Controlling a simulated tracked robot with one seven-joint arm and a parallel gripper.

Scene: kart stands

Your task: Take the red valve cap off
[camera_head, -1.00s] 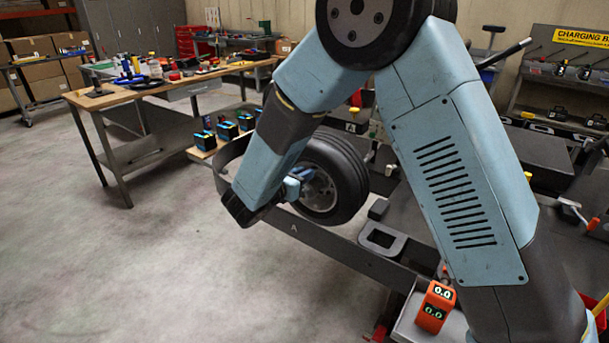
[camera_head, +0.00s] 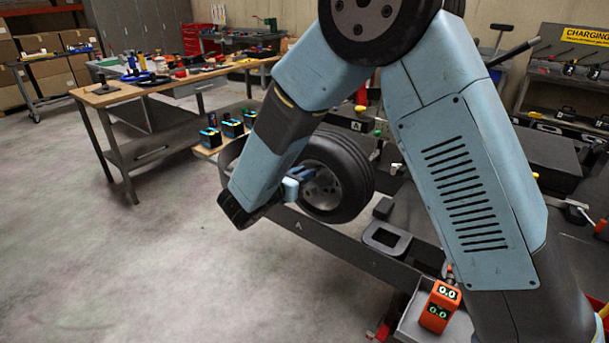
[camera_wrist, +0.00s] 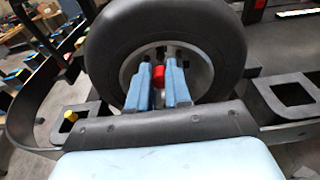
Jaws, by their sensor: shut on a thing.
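The red valve cap (camera_wrist: 158,76) shows in the wrist view between the two blue fingers of my gripper (camera_wrist: 160,70), in front of the wheel's grey rim. My gripper is shut on the cap. The wheel (camera_wrist: 108,45) has a black tyre and stands upright on the kart; it also shows in the head view (camera_head: 357,180). In the head view my gripper (camera_head: 308,178) reaches the hub from the left, and the cap cannot be made out there. Whether the cap is still on its valve stem cannot be told.
A dark kart bumper rail (camera_head: 345,248) runs below the wheel. A grey tray (camera_head: 412,318) with an orange gauge (camera_head: 439,306) is at lower right. A yellow cap (camera_wrist: 71,116) sits in a holder at left. Open floor lies at left; a workbench (camera_head: 115,95) stands behind.

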